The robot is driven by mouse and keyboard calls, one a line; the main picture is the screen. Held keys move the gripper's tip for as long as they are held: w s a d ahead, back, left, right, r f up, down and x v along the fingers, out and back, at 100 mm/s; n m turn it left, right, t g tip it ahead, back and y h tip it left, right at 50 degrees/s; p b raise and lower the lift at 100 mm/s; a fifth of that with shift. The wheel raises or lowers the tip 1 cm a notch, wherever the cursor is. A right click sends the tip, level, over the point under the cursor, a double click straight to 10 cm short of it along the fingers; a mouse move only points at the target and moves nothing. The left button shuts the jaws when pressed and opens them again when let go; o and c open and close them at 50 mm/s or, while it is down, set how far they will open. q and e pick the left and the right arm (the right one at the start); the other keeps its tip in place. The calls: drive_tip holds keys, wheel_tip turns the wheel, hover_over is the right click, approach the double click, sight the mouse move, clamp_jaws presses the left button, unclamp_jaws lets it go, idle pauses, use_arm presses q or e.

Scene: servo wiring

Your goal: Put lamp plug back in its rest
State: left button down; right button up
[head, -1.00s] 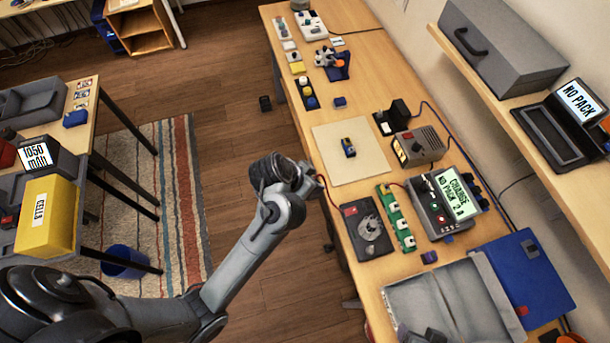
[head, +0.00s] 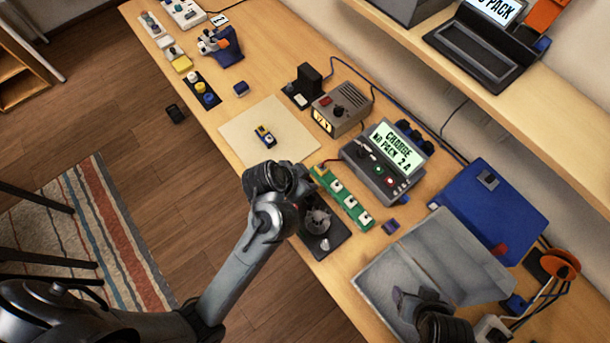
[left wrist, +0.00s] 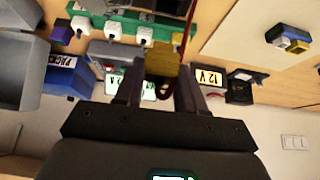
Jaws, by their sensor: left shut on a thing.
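My left gripper (left wrist: 160,92) is shut on a dull yellow block-shaped plug (left wrist: 168,62), shown between its fingers in the left wrist view. A red lead runs beside this plug; I cannot read a label on it. In the head view my left gripper (head: 277,180) is above the near table edge beside the green strip (head: 346,200), and its fingertips and the held plug are hidden. The strip carries several white pieces and shows in the left wrist view (left wrist: 120,27). My right gripper (head: 420,305) is over the grey tray, its jaws unclear.
The charger (head: 382,160) stands behind the green strip, with the 12 V supply (head: 340,108) to its left. A dark box with a fan-like disc (head: 320,228) lies below the left gripper. A beige mat (head: 240,135), blue case (head: 490,210) and grey tray (head: 385,270) are near.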

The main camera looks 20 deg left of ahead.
drive_tip(key=shift+w+r, duration=0.1)
idle(0.3)
use_arm(q)
drive_tip(key=shift+f+b, duration=2.75)
drive_tip(key=shift+f, duration=0.15)
use_arm(e)
drive_tip(key=shift+f, duration=2.75)
use_arm(q)
drive_tip(key=shift+f+b, duration=1.2)
drive_tip(key=shift+f, duration=0.25)
use_arm(e)
drive_tip(key=shift+f, duration=1.2)
use_arm(q)
drive_tip(key=c, duration=0.6)
unclamp_jaws()
drive_tip(key=shift+r, duration=0.1)
